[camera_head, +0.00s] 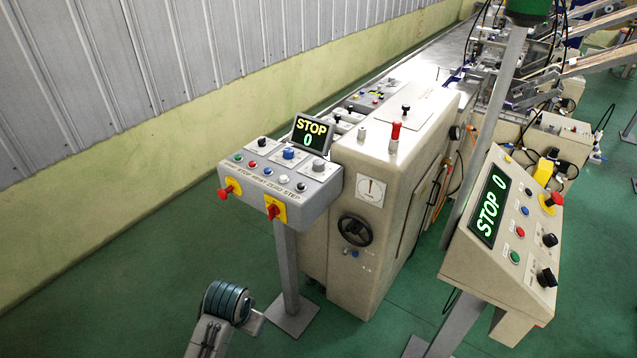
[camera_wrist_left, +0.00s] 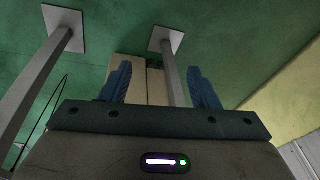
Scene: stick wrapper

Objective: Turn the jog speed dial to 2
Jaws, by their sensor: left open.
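A small grey control panel (camera_head: 284,178) on a post carries several knobs and buttons. The larger right console (camera_head: 505,240) has two black knobs, an upper one (camera_head: 549,240) and a lower one (camera_head: 545,278). The dial labels are too small to read, so I cannot tell which is jog speed. My left gripper (camera_head: 228,301) is low, in front of the small panel and apart from it. In the left wrist view its blue fingers (camera_wrist_left: 160,86) are apart and empty.
Displays on the small panel (camera_head: 311,134) and the right console (camera_head: 490,205) both read STOP 0. The panel's post (camera_head: 287,265) stands just right of my left gripper. A beige machine cabinet (camera_head: 345,270) is behind. Green floor (camera_head: 130,290) is clear at left.

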